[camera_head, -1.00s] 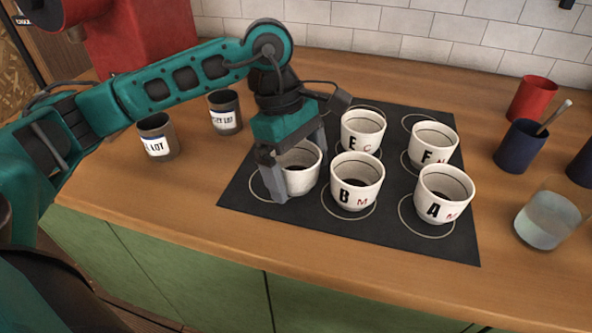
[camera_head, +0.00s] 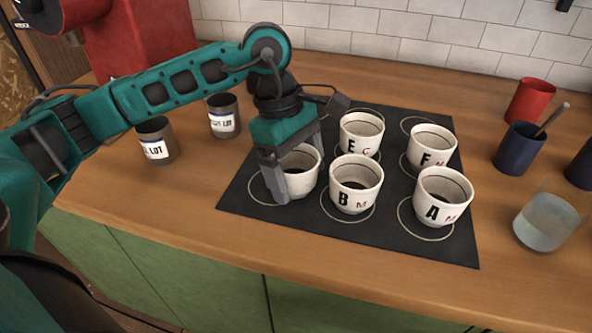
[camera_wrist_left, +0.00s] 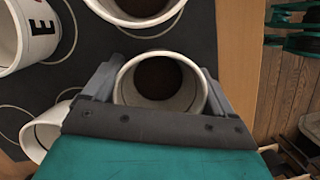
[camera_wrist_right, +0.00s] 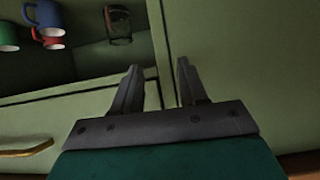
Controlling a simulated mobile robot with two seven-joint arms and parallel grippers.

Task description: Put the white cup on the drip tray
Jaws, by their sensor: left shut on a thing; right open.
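A white cup (camera_head: 304,184) with a dark inside stands upright on the black mat (camera_head: 389,228), at its left end. My left gripper (camera_head: 296,168) reaches down over it and is shut on the cup, one finger on each side. In the left wrist view the cup (camera_wrist_left: 160,104) sits between the fingers (camera_wrist_left: 160,78), its dark inside facing the camera. No letter shows on its visible side. My right gripper (camera_wrist_right: 154,82) is open and empty in front of a green cabinet. I cannot make out a drip tray in these frames.
Lettered white cups E (camera_head: 361,133), F (camera_head: 431,148), B (camera_head: 356,184) and A (camera_head: 442,196) crowd the mat to the right. Two labelled tins (camera_head: 156,141) (camera_head: 223,115) and a red machine (camera_head: 140,40) stand left. A glass (camera_head: 547,222) and dark blue cup (camera_head: 519,148) stand right.

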